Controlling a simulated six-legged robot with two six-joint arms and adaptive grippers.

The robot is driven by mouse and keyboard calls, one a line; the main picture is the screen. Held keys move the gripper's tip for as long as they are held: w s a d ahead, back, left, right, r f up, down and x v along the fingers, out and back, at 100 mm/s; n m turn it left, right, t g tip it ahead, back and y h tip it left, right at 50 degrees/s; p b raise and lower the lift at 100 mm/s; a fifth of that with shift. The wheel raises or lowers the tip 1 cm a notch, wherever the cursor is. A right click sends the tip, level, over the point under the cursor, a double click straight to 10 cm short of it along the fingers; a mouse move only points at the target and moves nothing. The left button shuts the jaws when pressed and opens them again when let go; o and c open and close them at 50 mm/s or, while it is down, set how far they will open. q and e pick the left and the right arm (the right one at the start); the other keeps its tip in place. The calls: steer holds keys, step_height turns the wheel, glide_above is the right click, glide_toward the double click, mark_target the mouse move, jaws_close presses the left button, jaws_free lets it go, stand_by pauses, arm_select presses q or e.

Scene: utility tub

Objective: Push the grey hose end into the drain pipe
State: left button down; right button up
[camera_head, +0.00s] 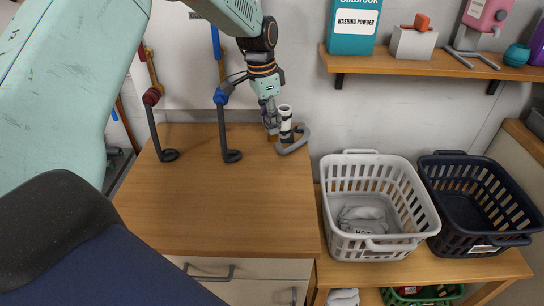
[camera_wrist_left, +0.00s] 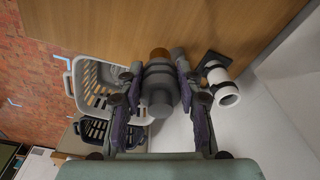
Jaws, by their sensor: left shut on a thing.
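My left gripper (camera_head: 271,128) is shut on the grey hose end (camera_wrist_left: 159,88), just above the wooden worktop. An orange-brown tip (camera_wrist_left: 159,53) shows beyond the fingers in the left wrist view, toward the worktop. The drain pipe (camera_head: 286,122) is a short white upright tube with a dark band, just right of the gripper. In the left wrist view the pipe (camera_wrist_left: 226,92) stands beside the right finger on a dark base. The hose end is beside the pipe, outside it. A bent grey hose (camera_head: 294,146) lies at the pipe's foot. My right gripper is not in view.
A red-handled tap (camera_head: 151,97) and a blue-handled tap (camera_head: 220,97) have dark hoses reaching the worktop (camera_head: 220,205). A white basket (camera_head: 352,170) with cloth and a navy basket (camera_head: 440,172) stand right. A shelf (camera_head: 410,65) hangs above. The worktop's front is clear.

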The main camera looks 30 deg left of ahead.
arm_select(q)
steer(key=shift+s+d+r, duration=0.1)
steer(key=shift+s+r, duration=0.05)
steer(key=shift+s, duration=0.15)
steer(key=f, duration=0.9)
steer(key=shift+a, duration=0.2)
steer(key=shift+w+a+f, duration=0.1)
steer(key=shift+w+f, duration=0.25)
steer(key=shift+f, duration=0.25)
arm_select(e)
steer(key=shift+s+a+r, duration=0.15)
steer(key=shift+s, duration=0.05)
arm_select(q)
steer(key=shift+s, duration=0.1)
steer(key=shift+s+f, duration=0.1)
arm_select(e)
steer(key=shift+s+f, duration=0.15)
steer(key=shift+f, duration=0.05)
